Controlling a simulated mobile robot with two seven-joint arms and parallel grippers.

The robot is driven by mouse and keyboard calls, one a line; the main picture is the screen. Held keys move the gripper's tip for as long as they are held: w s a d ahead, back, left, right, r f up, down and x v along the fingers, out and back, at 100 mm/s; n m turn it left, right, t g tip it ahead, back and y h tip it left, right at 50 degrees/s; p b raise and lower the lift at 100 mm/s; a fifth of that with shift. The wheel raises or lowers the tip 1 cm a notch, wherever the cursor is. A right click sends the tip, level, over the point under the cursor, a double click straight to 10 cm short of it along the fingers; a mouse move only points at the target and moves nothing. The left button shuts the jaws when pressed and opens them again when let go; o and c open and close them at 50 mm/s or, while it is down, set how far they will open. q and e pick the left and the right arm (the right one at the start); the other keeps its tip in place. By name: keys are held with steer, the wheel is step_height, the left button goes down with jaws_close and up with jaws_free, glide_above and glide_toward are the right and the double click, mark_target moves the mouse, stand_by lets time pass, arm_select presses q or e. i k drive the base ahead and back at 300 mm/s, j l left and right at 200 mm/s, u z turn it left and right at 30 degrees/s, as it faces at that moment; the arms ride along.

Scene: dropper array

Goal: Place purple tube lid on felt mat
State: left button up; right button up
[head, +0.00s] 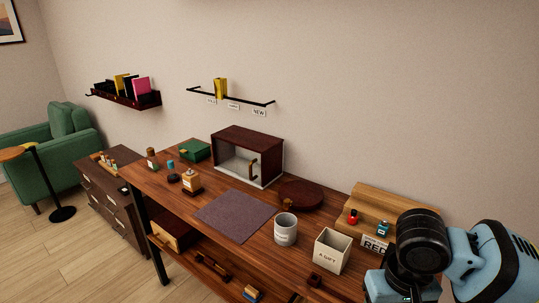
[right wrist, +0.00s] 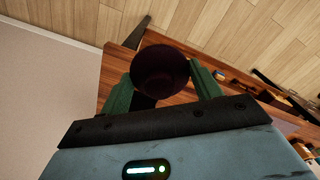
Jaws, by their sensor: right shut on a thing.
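The felt mat (head: 235,216) is a flat purple-grey square on the wooden table, left of the grey mug, and its surface is bare. In the right wrist view a dark, purplish round piece (right wrist: 160,72), which I take for the purple tube lid, sits between the green fingers of my right gripper (right wrist: 162,88). The gripper is shut on it. In the head view my right arm is at the lower right, far from the mat; its fingers and the lid are hidden there. My left gripper is in neither view.
A grey mug (head: 286,230), a "A GIFT" box (head: 331,251) and a stepped wooden rack (head: 393,213) with small bottles stand right of the mat. Small bottles stand to the left.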

mark_target(230, 209)
steer(key=i+j+u, duration=0.15)
steer(key=i+u, duration=0.2)
steer(key=i+j+u, duration=0.1)
steer(key=i+u, duration=0.6)
steer(key=k+j, duration=0.05)
steer(key=k, duration=0.05)
